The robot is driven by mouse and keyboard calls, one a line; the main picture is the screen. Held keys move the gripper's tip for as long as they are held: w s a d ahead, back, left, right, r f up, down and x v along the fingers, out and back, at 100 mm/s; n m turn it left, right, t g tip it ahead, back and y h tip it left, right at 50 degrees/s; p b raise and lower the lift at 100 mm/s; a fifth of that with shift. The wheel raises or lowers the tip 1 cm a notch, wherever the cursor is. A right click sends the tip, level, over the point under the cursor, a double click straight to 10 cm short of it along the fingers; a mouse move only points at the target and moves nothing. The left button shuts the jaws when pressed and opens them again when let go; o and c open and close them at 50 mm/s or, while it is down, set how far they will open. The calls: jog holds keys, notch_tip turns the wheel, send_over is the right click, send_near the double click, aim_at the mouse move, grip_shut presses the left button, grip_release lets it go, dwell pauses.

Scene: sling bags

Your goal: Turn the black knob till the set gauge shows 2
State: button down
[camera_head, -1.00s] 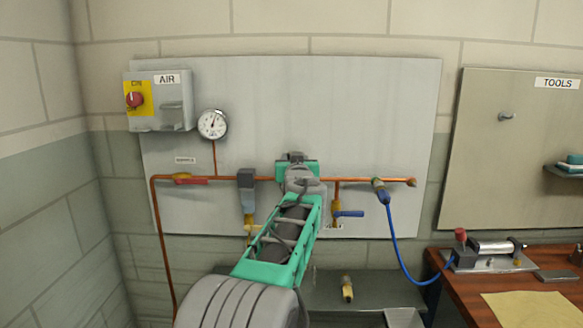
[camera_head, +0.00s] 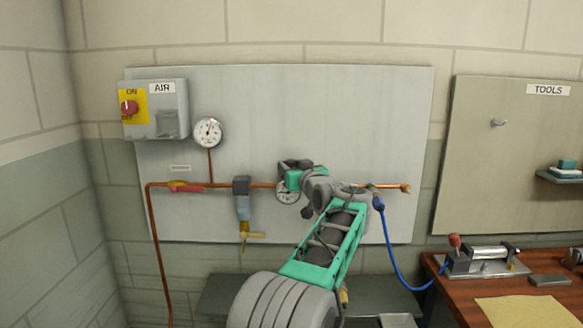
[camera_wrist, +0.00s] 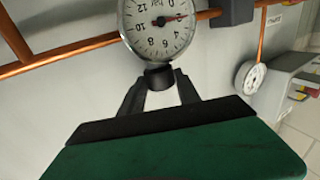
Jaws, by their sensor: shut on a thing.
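The set gauge (camera_wrist: 158,22) is at the top of the wrist view, tilted, its dial marked in bar. Its needle points right, past the 4 on the low side; I cannot read the exact value. Below it is the black knob (camera_wrist: 159,77), between the fingertips of my gripper (camera_wrist: 160,86), which is shut on it. In the head view my gripper (camera_head: 293,178) is at the copper pipe and hides the knob. Part of the set gauge (camera_head: 287,197) shows just below it.
A larger gauge (camera_head: 208,131) stands above the pipe (camera_head: 215,185), at left. A filter unit (camera_head: 243,197) and a red-handled valve (camera_head: 187,187) sit left of my gripper. A blue hose (camera_head: 389,245) hangs at right. A wooden bench (camera_head: 462,310) stands at lower right.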

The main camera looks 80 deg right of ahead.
jog(key=c, duration=0.9)
grip_release()
jog(key=shift+o, duration=0.2)
jog(key=b+v, duration=0.2)
jog(key=v, duration=0.5)
jog(key=shift+s+a, duration=0.2)
jog(key=shift+a, duration=0.1)
